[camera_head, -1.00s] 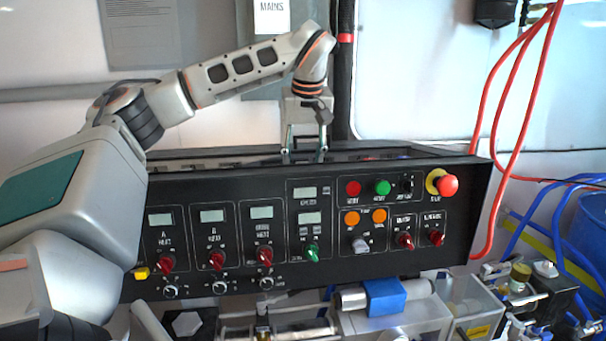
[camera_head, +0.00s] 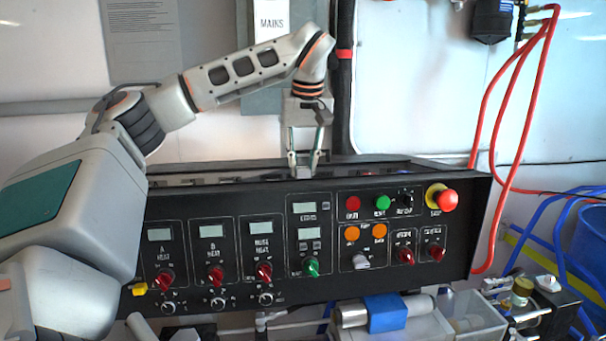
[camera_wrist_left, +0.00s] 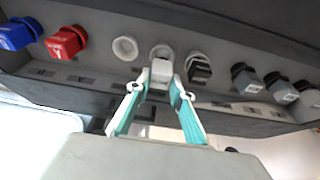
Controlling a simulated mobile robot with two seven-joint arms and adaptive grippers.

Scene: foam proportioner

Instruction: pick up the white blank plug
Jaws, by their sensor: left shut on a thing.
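In the left wrist view my left gripper (camera_wrist_left: 161,84) is shut on the white blank plug (camera_wrist_left: 161,71), a small pale block between its fingertips. A pale round ring sits directly behind the plug; whether the plug is clear of it, I cannot tell. In the head view the left gripper (camera_head: 304,172) points down behind the top edge of the black control panel (camera_head: 330,187), and the plug is hidden there. My right gripper is not in view.
Along the strip in the left wrist view are a blue connector (camera_wrist_left: 18,34), a red connector (camera_wrist_left: 67,42), an empty white ring (camera_wrist_left: 125,48) and several dark connectors (camera_wrist_left: 245,78). Red hoses (camera_head: 500,130) hang to the right of the panel.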

